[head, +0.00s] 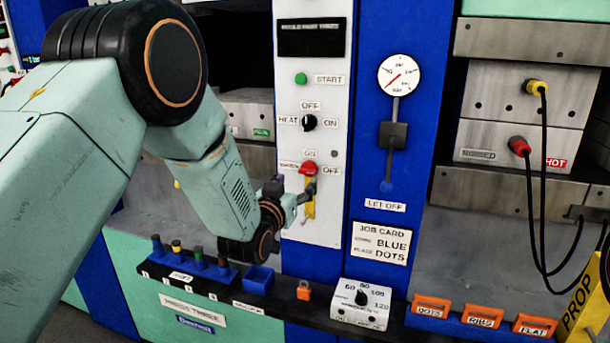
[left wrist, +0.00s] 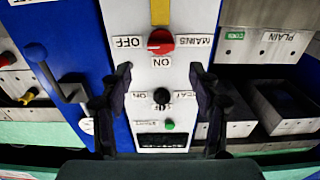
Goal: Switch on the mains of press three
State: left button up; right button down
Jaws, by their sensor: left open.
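The red mains knob (head: 308,168) sits on the white control panel (head: 330,220) of the press labelled "PRESS THREE" (head: 193,309). The knob (left wrist: 160,41) also shows in the left wrist view, which sees the panel upside down. Labels around it read MAINS, ON and OFF; its pale mark seems to lie level, toward OFF. A yellow strip (left wrist: 160,12) runs from the knob. My left gripper (head: 302,194) is in front of the panel, just below the knob in the head view. Its fingers (left wrist: 160,76) are open and empty, apart from the knob. My right gripper is not seen.
Above the knob are the black HEAT knob (head: 309,123), the green START button (head: 301,79) and a dark display (head: 311,37). A ledge below carries a blue bin (head: 259,280), an orange block (head: 304,291) and a white dial box (head: 361,304). A gauge (head: 399,75) is right.

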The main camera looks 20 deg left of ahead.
aim_at(306, 171)
pick_arm(q)
jog(key=w, duration=0.6)
jog(key=shift+a+p, duration=0.1)
jog(key=shift+p, duration=0.25)
jog(key=shift+w+d, duration=0.25)
jog(key=shift+w, duration=0.35)
jog(key=shift+s+a, duration=0.15)
jog(key=shift+s, duration=0.05)
jog(key=shift+c, duration=0.2)
jog(key=shift+w, duration=0.15)
jog(key=c, duration=0.6)
jog(key=shift+f, duration=0.1)
jog(key=c, duration=0.5)
